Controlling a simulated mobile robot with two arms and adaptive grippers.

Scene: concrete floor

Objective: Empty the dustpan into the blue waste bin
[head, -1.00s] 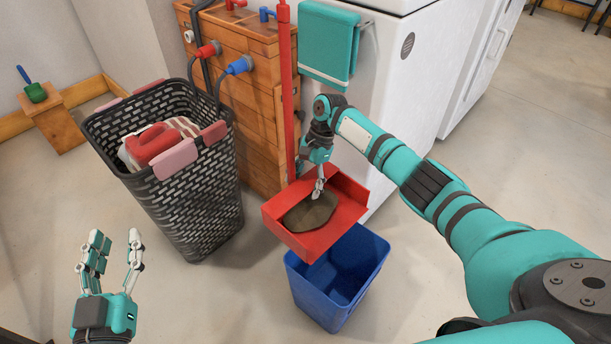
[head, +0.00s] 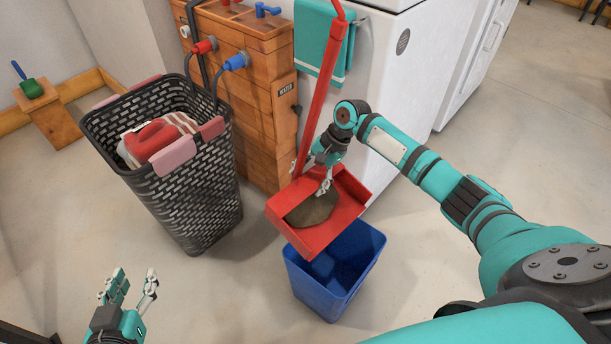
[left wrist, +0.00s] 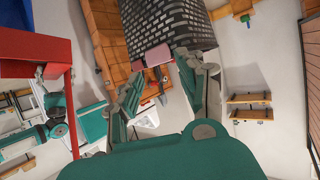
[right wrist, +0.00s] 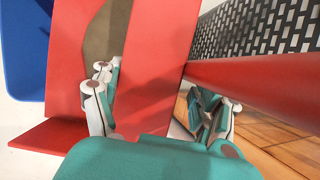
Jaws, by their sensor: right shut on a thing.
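The red dustpan (head: 350,199) has a long red handle that leans up and to the right. A grey-brown heap of dirt (head: 312,209) lies in its pan. The pan is in the air, its front lip over the back part of the blue waste bin (head: 330,300), which stands on the floor. My right gripper (head: 322,172) is shut on the dustpan at the base of its handle; the right wrist view shows the handle (right wrist: 255,78) running past the fingers. My left gripper (head: 132,285) is open and empty at the lower left, also in the left wrist view (left wrist: 155,90).
A wooden cabinet (head: 265,130) and a white machine (head: 385,90) with a teal towel stand behind. The floor right of the bin is clear.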

